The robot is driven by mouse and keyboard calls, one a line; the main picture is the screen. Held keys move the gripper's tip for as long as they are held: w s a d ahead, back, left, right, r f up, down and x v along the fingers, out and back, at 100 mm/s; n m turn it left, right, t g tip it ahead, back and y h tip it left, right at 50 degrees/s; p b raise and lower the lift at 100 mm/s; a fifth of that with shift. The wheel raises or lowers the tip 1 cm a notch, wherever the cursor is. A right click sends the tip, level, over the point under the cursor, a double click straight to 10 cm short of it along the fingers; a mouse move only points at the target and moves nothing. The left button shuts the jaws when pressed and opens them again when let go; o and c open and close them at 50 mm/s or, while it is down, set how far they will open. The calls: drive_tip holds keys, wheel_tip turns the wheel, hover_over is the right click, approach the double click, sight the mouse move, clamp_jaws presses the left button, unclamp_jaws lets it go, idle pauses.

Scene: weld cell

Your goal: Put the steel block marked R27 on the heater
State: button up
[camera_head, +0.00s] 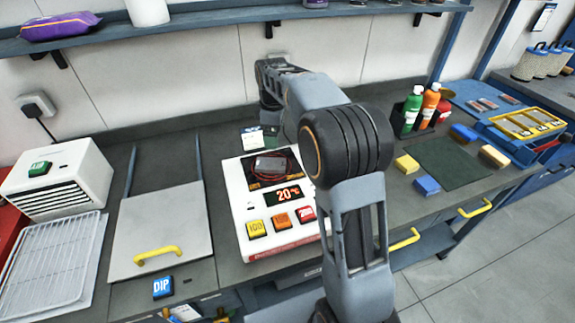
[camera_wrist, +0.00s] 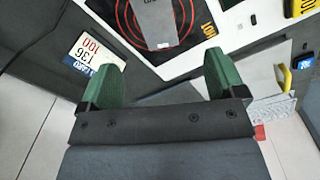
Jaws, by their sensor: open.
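The heater (camera_head: 254,231) is a white unit with a dark ringed plate, a display reading 20 °C and yellow, orange and red buttons. A grey steel block (camera_head: 271,166) lies on its plate; it also shows in the wrist view (camera_wrist: 157,22), cut by the top edge. Its marking is not readable as R27. Small steel pieces (camera_head: 487,104) lie on a blue mat at the right, too small to read. My gripper (camera_wrist: 162,76) is open and empty, its green fingers wide apart, short of the heater's plate.
A printed card (camera_wrist: 88,52) is beside the heater. A grey plate with a yellow handle (camera_head: 160,235), a white vented box (camera_head: 62,180) and a wire rack (camera_head: 50,262) stand left. Bottles (camera_head: 429,104), coloured blocks and a yellow tray (camera_head: 527,124) are right. A shelf runs above.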

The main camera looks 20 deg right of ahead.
drive_tip(key=s+f+m+t, duration=0.1)
drive_tip(key=s+m+t, duration=0.3)
drive_tip(key=s+m, duration=0.8)
drive_tip(key=s, duration=1.3)
drive_tip(key=shift+a+m, duration=0.25)
drive_tip(key=shift+m, duration=0.05)
idle(0.4)
